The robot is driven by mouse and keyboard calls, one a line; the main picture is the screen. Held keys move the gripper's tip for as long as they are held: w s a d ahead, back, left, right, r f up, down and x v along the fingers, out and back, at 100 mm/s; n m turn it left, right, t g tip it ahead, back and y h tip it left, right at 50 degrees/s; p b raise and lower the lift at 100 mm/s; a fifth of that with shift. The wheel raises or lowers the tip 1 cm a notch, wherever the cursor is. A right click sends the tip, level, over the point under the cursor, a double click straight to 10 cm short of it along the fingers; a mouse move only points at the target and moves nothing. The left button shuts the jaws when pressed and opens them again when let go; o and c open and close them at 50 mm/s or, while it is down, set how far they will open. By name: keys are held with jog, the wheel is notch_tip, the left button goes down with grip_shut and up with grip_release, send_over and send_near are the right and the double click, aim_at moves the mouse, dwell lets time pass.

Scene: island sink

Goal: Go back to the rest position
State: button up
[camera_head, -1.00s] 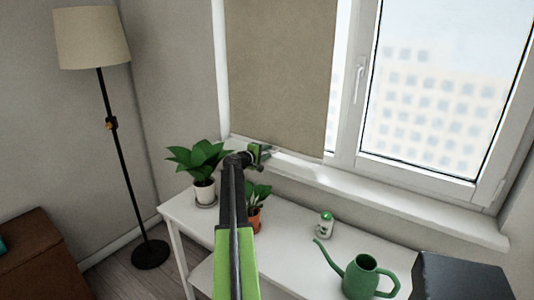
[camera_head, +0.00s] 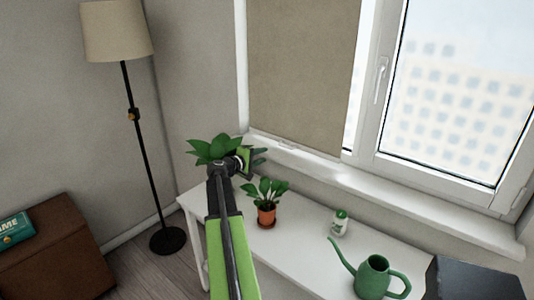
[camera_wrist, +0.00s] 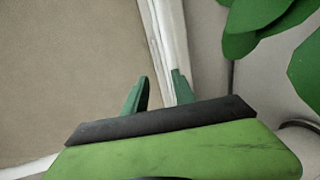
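My gripper (camera_head: 257,157) is raised at the end of my green and black arm, above the back left of the white table. In the wrist view its two green fingers (camera_wrist: 160,92) stand apart with nothing between them. In the head view my arm hides most of the left plant's pot, and the plant's leaves (camera_head: 210,148) show behind my gripper. Green leaves (camera_wrist: 255,22) also show close by at the upper right of the wrist view. I cannot tell whether they touch my gripper.
The white table (camera_head: 300,262) holds a plant in an orange pot (camera_head: 266,216), a small white and green bottle (camera_head: 340,222) and a green watering can (camera_head: 372,278). A beige blind (camera_head: 303,75) covers part of the window. A floor lamp (camera_head: 143,155) and brown cabinet (camera_head: 60,250) stand left.

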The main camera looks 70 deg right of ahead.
jog(key=shift+w+a, duration=0.1)
dwell(0.4)
jog(key=w+a+f+n+t+y+p, duration=0.15)
jog(key=w+a+n+t, duration=0.35)
jog(key=w+a, duration=2)
jog(key=w+a+f+t+y+p, duration=0.1)
jog(key=a+f+y, duration=0.15)
jog(key=a, duration=0.85)
jog(key=w+a+f+t+y, duration=0.15)
jog(key=a+f, duration=0.25)
jog(key=a, duration=0.7)
jog(key=w+a+f+y+p, duration=0.1)
jog(key=a+f+y, duration=0.2)
jog(key=a, duration=0.8)
jog(key=s+a+f+m+g+y, duration=0.1)
jog(key=s+a+f+y, duration=0.1)
jog(key=s+a, duration=0.3)
jog(key=s+a+f+m+g+y, duration=0.1)
jog(key=s+a+y, duration=0.3)
jog(key=a, duration=0.8)
jog(key=shift+s+a+f+g+y, duration=0.3)
jog(key=shift+s+f+g, duration=0.45)
jog(key=shift+s, duration=0.35)
jog(key=shift+d, duration=0.1)
